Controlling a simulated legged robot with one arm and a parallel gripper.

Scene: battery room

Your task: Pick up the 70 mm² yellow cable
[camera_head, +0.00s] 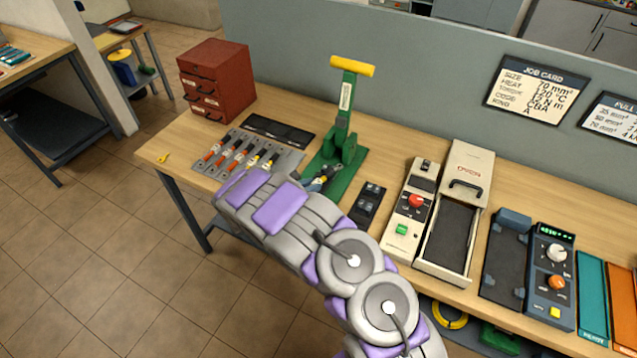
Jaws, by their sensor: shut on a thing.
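My gripper (240,187) is at the upper left end of my grey and purple arm, over the front right part of a grey tray. Its fingertips are hidden under it. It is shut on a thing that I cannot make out. The tray (204,168) holds several slim pieces in a row, the left ones orange-red. Yellow pieces (271,161) lie at the row's right, just beyond my gripper, and their near ends are partly hidden. I cannot read any size on them, so I cannot tell which is the 70 mm² cable.
A green press (343,130) with a yellow handle stands right behind my gripper. A red drawer cabinet (216,80) is at the back left. A control box (409,212) and an oven (465,180) stand to the right. A yellow coil (450,316) is below the bench.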

